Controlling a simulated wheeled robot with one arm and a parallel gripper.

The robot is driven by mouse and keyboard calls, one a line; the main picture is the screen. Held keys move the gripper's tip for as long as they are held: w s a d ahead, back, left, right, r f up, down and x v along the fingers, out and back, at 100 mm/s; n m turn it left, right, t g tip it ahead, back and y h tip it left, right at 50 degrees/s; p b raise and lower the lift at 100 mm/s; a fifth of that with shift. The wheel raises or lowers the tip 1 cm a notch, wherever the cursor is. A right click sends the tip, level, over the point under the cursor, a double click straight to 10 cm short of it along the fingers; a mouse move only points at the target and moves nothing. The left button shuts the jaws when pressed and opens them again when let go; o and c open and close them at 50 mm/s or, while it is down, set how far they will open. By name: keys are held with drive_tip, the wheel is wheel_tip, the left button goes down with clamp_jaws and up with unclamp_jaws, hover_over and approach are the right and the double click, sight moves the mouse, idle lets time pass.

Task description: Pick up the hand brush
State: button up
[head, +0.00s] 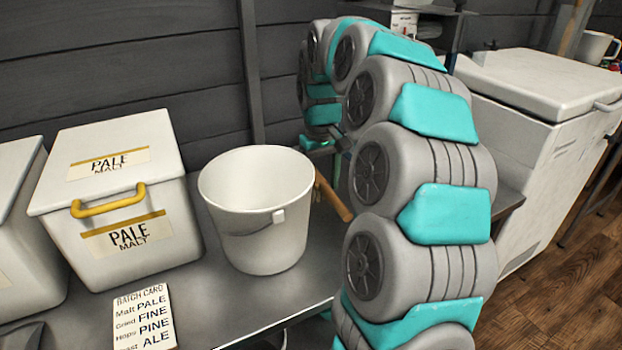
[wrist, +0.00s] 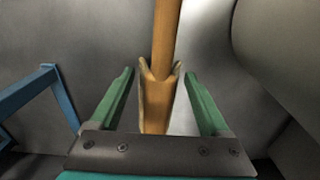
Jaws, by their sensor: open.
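The hand brush shows in the head view as a brown wooden handle (head: 333,200) just right of the white bucket, partly hidden by the bucket and my arm. In the wrist view, the brown wooden brush (wrist: 165,40) runs down from the top edge into the space between my fingers. Its wider, notched part lies between them. My gripper (wrist: 159,74) is open, with one green finger on each side of the wood and a gap visible on both sides. Bristles are not clearly visible.
A white bucket (head: 258,215) stands on the grey bench close beside the handle. Pale malt bins (head: 120,190) and a batch card (head: 145,318) are to the left. A white chest (head: 545,150) stands right. A blue frame (wrist: 28,98) shows left in the wrist view.

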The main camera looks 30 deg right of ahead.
clamp_jaws()
idle(0.6)
